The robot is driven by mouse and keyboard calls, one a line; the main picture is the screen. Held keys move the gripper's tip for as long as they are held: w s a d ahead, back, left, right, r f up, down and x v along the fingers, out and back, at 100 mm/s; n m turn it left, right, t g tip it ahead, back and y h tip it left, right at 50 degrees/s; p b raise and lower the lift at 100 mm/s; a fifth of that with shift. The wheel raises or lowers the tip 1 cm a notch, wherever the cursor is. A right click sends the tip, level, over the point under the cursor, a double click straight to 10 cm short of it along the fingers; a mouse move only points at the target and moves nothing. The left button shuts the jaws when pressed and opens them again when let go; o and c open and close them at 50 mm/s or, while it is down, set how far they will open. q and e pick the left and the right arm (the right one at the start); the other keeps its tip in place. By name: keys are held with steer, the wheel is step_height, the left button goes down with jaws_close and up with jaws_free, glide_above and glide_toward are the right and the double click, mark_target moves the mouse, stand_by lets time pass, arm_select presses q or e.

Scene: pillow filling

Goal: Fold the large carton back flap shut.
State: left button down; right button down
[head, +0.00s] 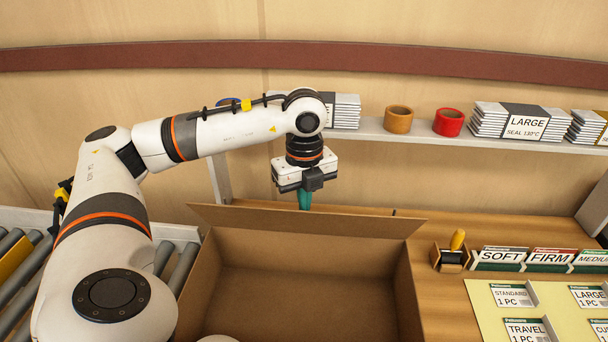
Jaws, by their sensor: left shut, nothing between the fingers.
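The large carton (300,268) stands open on the table, and its inside looks empty where I can see it. Its back flap (310,221) stands out from the far rim, tilted outward and not folded over the opening. My left gripper (304,205) points down just behind the back flap, its green fingers shut and empty. The flap's top edge hides the fingertips, so I cannot tell whether they touch it. The near part of the carton is cut off by the frame and partly covered by my left arm. My right gripper is not in view.
A shelf (400,137) behind holds an orange tape roll (398,119), a red tape roll (448,122) and stacks of LARGE packs (522,122). A yellow-handled stamp (457,241) and label cards (500,257) stand right of the carton. A roller conveyor (180,268) lies left.

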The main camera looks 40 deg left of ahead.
mark_target(304, 215)
arm_select(q)
steer(key=shift+s+d+f+b, duration=0.15)
steer(key=shift+f+b, duration=0.5)
steer(key=shift+f, duration=0.1)
steer(key=shift+s+d+f+b, duration=0.1)
steer(key=shift+s+f+b, duration=0.05)
steer(key=shift+f+b, duration=0.55)
steer(key=s+d+f+b, duration=0.2)
steer(key=s+f+b, duration=0.1)
steer(key=f+b, duration=0.1)
steer(key=shift+d+f, duration=0.2)
steer(key=shift+d, duration=0.15)
steer(key=shift+s, duration=0.1)
step_height(304, 215, up, 5)
steer(key=p, duration=0.3)
steer(key=shift+r, duration=0.1)
stand_by(1.0)
stand_by(0.4)
